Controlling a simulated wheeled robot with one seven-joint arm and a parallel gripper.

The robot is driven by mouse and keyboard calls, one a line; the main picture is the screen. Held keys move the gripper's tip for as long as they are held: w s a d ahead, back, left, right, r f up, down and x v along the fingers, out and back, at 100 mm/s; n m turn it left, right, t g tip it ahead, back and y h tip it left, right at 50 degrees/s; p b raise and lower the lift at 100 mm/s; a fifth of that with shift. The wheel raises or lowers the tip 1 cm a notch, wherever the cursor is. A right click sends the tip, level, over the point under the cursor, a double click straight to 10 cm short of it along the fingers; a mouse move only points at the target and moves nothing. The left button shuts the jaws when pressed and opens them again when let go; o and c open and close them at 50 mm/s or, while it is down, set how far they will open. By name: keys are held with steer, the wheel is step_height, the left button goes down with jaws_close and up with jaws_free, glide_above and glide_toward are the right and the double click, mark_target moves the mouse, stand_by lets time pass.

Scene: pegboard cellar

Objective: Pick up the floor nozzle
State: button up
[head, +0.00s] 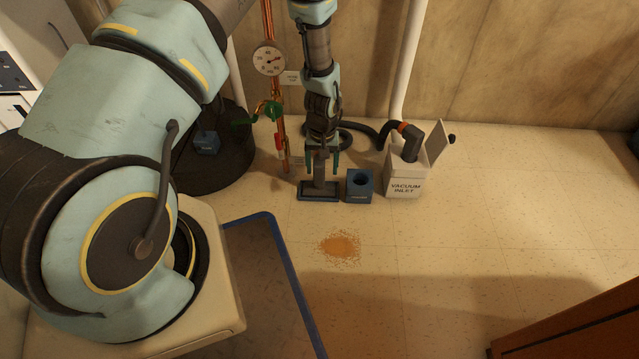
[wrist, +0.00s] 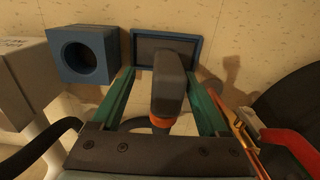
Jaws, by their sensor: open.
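The floor nozzle (head: 319,174) is a dark grey upright piece standing in a shallow blue-rimmed holder (head: 318,200). In the wrist view the nozzle (wrist: 168,85) rises between my green fingers, with an orange band low in the picture; its foot is partly hidden by its own body. The holder's blue rim (wrist: 168,36) shows behind it. My gripper (head: 322,160) points down from above, open, with one finger on each side of the nozzle. In the wrist view my gripper (wrist: 163,80) shows gaps beside the nozzle; whether either finger touches it I cannot tell.
A blue block with a round hole (head: 359,186) stands close right of the holder. Beyond it is the white vacuum inlet box (head: 404,181) with a black hose (head: 365,131). Copper pipes with a gauge (head: 269,58) rise to the left. Orange debris (head: 340,246) lies on open floor in front.

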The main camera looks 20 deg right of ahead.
mark_target(319, 179)
steer(key=f+b, duration=0.2)
steer(key=f, duration=0.1)
steer(key=a+f+b, duration=0.1)
steer(key=f, duration=0.1)
steer(key=shift+f+b, duration=0.25)
steer(key=shift+b, duration=0.05)
steer(key=shift+r, duration=0.1)
steer(key=shift+c, duration=0.3)
jaws_close()
stand_by(0.7)
